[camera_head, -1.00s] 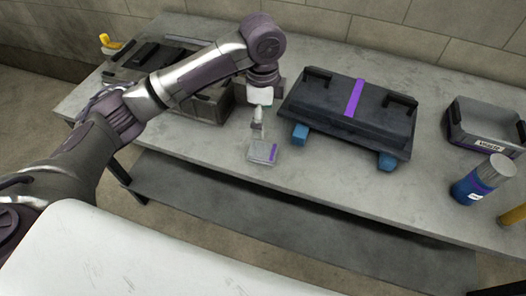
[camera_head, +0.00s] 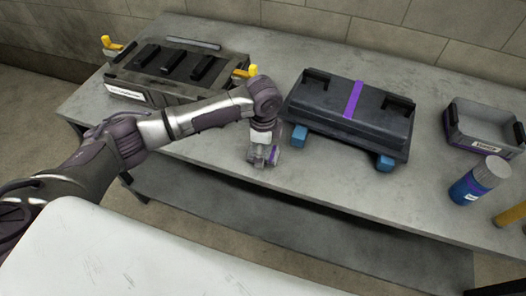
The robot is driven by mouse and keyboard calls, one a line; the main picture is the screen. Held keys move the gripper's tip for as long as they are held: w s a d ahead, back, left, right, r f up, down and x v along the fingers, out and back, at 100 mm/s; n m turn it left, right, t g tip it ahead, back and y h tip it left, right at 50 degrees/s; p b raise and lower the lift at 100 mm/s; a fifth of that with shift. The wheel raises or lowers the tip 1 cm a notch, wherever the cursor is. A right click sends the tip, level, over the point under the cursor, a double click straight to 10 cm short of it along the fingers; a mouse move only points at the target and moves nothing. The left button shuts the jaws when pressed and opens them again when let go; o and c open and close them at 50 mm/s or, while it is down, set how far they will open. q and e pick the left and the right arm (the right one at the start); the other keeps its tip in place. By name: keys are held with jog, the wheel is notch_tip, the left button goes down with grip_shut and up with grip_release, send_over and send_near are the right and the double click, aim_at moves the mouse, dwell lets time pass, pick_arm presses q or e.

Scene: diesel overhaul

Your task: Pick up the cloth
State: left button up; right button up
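The cloth (camera_head: 273,156) appears as a small grey folded square with a purple stripe, near the front edge of the workbench. My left gripper (camera_head: 260,158) points down right over it and covers most of it. The fingers are small and overlap the cloth, so I cannot tell whether they touch it or how far apart they are. My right gripper is not in view.
The grey workbench (camera_head: 215,160) carries a dark cover with a purple band (camera_head: 345,112) on blue blocks (camera_head: 385,162), close right of my gripper. A dark case with yellow handles (camera_head: 185,70) stands back left. A labelled bin (camera_head: 485,125) and blue bottle (camera_head: 475,182) are right.

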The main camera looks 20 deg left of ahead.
pick_arm(q)
jog(key=shift+f, duration=0.15)
jog(key=c, duration=1.2)
jog(key=shift+w+r, duration=0.1)
jog(key=shift+r, duration=0.6)
notch_tip(320, 180, up, 3)
jog(key=shift+d+b, duration=0.1)
jog(key=shift+b, duration=0.35)
jog(key=s+d+r, duration=0.2)
jog(key=d, duration=0.1)
jog(key=s+d+r, duration=0.2)
jog(key=d, duration=0.1)
jog(key=s+d+r+b, duration=0.1)
jog(key=s+d+r, duration=0.1)
jog(key=d, duration=0.1)
jog(key=shift+s+d+r, duration=0.2)
jog(key=shift+d+r, duration=0.15)
